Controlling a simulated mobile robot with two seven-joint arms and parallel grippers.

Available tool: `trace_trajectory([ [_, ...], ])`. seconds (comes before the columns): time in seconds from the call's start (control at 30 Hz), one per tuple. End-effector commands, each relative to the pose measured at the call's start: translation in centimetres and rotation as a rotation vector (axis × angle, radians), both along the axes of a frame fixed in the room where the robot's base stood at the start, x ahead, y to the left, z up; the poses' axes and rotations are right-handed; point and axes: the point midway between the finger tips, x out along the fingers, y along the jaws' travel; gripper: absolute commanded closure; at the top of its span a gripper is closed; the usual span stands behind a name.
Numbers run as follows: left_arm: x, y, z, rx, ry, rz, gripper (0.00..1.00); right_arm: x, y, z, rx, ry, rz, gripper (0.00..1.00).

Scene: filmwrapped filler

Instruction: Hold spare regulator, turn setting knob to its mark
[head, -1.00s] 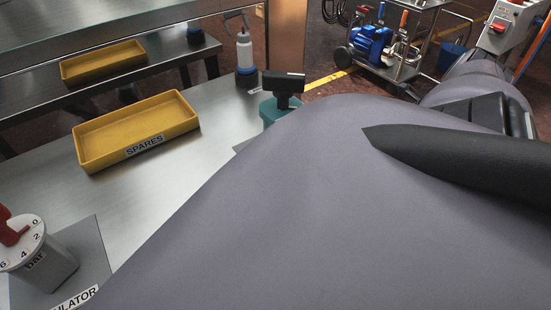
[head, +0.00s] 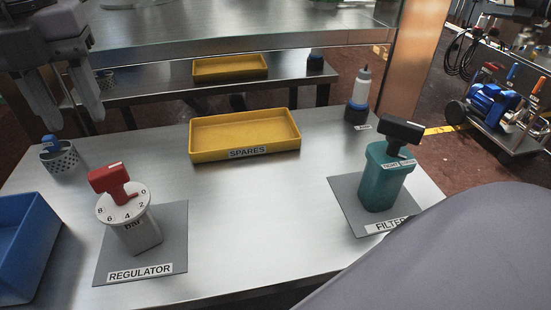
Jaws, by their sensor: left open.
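The regulator (head: 140,236) stands upright on a grey mat (head: 174,246) labelled REGULATOR, at the left of the steel table. It has a grey body, a white dial (head: 108,206) numbered from 0 to 8, and a red knob (head: 117,184) with a pale line on its handle. I cannot make out a target mark on the dial. My left gripper (head: 72,112) hangs at the upper left with its fingers apart. It is empty, beyond and above the regulator and clear of it. My right gripper is not in view; a grey link of my arm fills the lower right.
A teal filter (head: 378,186) with a black handle stands on a mat at the right. An empty yellow SPARES tray (head: 219,155) lies at the back. A blue bin (head: 22,245), mesh cup (head: 60,158) and spray bottle (head: 361,90) stand near the edges. The table's middle is clear.

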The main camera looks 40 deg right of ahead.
Motion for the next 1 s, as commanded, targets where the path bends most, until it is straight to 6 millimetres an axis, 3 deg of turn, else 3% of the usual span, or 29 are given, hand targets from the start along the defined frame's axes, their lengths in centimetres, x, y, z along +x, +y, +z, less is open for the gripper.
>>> trace_trajectory([
  [0.03,0.0,0.0,0.0,0.0,0.0,0.0,0.57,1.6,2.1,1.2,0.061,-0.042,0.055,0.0],
  [0.2,0.0,0.0,0.0,0.0,0.0,0.0,0.57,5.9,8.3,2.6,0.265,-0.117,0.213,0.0],
  [0.5,0.0,0.0,0.0,0.0,0.0,0.0,0.57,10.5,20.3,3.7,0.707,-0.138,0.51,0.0],
  [0.73,0.0,0.0,0.0,0.0,0.0,0.0,0.57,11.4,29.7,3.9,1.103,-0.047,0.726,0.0],
  [1.0,0.0,0.0,0.0,0.0,0.0,0.0,0.57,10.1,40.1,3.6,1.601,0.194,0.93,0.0],
])
